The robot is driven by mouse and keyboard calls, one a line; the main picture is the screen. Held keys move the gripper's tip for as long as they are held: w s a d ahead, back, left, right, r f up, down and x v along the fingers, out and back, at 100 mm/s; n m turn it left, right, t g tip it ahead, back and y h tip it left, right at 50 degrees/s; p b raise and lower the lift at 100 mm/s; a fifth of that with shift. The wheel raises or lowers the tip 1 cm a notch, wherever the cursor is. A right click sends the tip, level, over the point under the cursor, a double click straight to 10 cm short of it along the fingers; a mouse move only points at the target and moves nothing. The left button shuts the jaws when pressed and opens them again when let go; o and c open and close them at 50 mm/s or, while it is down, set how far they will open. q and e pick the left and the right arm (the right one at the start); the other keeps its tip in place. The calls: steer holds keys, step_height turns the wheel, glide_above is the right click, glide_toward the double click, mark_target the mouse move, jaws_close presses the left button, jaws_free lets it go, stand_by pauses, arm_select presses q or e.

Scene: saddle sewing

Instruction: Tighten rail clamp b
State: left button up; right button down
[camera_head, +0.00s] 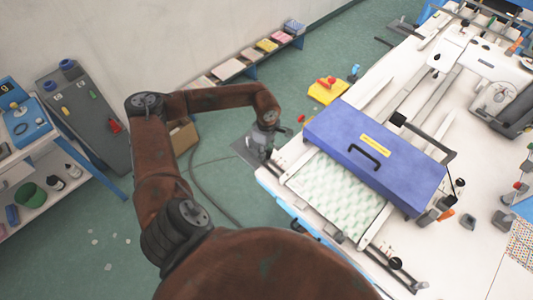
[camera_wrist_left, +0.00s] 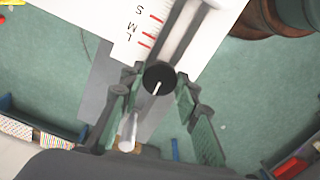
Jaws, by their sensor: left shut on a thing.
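In the left wrist view a round black knob (camera_wrist_left: 158,77) with a white line on its face sits at the end of a grey rail (camera_wrist_left: 182,35). My left gripper (camera_wrist_left: 156,92) is around this knob, its green-padded fingers one on each side, shut on it. In the head view my left gripper (camera_head: 262,145) is at the near left corner of the white work table (camera_head: 268,178), and the knob is hidden there. I cannot tell from a label whether this knob is rail clamp b. My right gripper is not in view.
A blue case (camera_head: 375,150) with a black handle lies across the table, over a green-patterned sheet (camera_head: 335,190). A black knob (camera_head: 396,263) is at the front edge. A cable (camera_head: 205,190) lies on the floor.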

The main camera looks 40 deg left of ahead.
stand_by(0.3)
arm_select(q)
steer(key=shift+w, duration=0.1)
steer(key=o, duration=1.2)
steer(key=shift+c, duration=0.2)
step_height(320, 180, up, 12)
